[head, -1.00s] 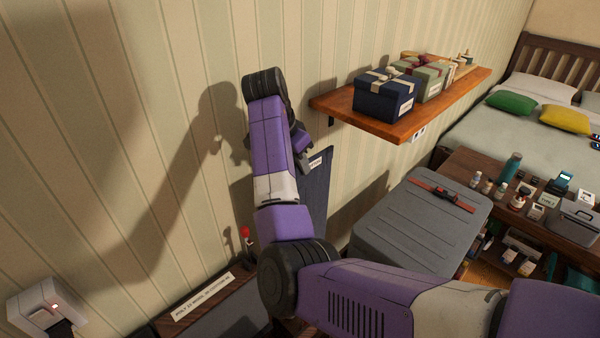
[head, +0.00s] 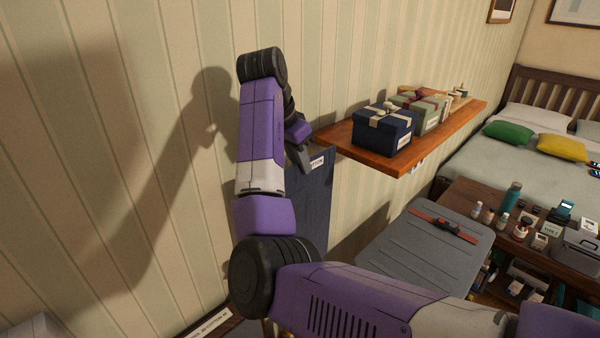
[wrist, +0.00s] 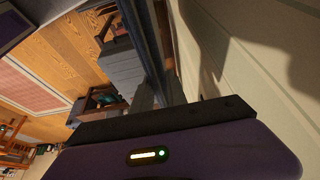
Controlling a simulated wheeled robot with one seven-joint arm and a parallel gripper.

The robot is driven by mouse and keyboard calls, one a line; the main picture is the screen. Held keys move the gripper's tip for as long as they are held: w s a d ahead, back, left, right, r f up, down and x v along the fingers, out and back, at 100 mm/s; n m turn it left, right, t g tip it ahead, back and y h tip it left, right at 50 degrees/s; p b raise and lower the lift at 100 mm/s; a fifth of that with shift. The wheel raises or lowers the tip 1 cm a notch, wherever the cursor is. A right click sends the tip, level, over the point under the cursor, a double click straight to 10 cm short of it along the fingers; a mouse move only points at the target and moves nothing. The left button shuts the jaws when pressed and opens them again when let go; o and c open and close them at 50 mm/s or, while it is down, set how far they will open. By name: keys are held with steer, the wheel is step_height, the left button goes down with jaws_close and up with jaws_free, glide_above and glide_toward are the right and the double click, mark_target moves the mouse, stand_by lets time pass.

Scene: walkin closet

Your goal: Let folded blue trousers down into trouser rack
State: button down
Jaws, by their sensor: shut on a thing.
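The folded blue trousers (head: 312,205) hang as a dark flat panel from my gripper (head: 303,162), with a white label (head: 316,162) near the top. My gripper is shut on their upper edge, close to the striped wall and left of the shelf. My arm hides their lower part. In the wrist view a dark narrow strip (wrist: 150,45), seen nearly edge-on, seems to be the trousers, running away from my gripper. I cannot make out the trouser rack for certain; a labelled wooden edge (head: 217,322) shows low at the left, partly behind my arm.
A wooden wall shelf (head: 400,160) with gift boxes (head: 383,130) juts out just right of the trousers. A grey suitcase (head: 420,250) with a red strap lies below it. A crowded low table (head: 460,175) and a bed (head: 465,150) stand at right.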

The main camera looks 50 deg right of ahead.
step_height(320, 180, up, 10)
steer(key=shift+f, duration=0.1)
steer(key=shift+r, duration=0.55)
stand_by(0.6)
